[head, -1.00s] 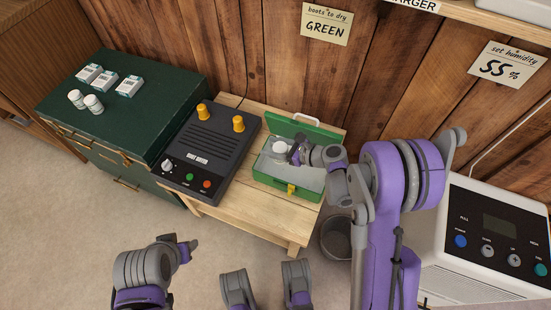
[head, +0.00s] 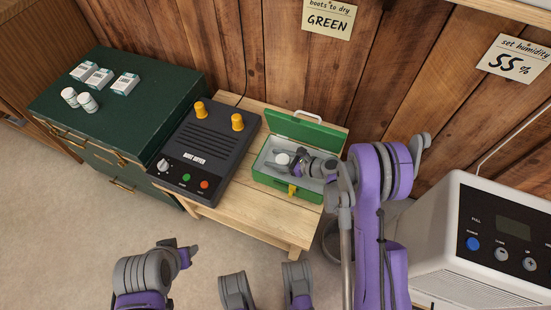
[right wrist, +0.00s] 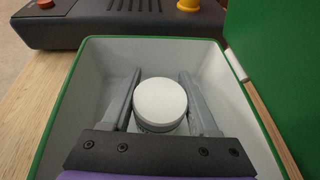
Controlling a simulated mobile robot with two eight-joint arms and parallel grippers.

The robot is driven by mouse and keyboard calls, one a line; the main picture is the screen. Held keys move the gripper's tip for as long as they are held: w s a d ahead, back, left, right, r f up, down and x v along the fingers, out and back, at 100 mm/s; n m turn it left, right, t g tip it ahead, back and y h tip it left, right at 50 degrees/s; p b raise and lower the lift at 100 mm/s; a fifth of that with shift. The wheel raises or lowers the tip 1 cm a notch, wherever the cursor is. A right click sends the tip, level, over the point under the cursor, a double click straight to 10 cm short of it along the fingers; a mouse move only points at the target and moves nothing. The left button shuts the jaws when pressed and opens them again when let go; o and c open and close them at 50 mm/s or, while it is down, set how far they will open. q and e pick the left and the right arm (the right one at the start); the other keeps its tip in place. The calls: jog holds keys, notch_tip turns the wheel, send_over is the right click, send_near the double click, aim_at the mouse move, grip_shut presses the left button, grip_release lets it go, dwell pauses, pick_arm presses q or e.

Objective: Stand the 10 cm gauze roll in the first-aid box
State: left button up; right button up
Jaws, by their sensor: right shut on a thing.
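The gauze roll (head: 282,158) is white and round-topped. It stands upright inside the open green first-aid box (head: 306,195), toward its left side. My right gripper (head: 288,161) reaches down into the box and is shut on the roll. In the right wrist view the roll (right wrist: 160,98) sits between the two grey fingers, with the box's pale inner walls (right wrist: 75,95) around them. Its lower end is hidden, so I cannot tell whether it touches the box floor. My left gripper (head: 188,251) is low at the left, away from the box; its jaw opening is unclear.
The box's lid (head: 310,131) stands open at the back. A dark boot dryer (head: 208,150) with yellow knobs is close on its left, on the wooden table (head: 245,222). A green cabinet (head: 130,112) holds small boxes and bottles. A white dehumidifier (head: 475,265) stands at right.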

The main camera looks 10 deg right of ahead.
jog(key=o, duration=1.3)
jog(key=shift+f, duration=0.1)
jog(key=shift+o, duration=0.2)
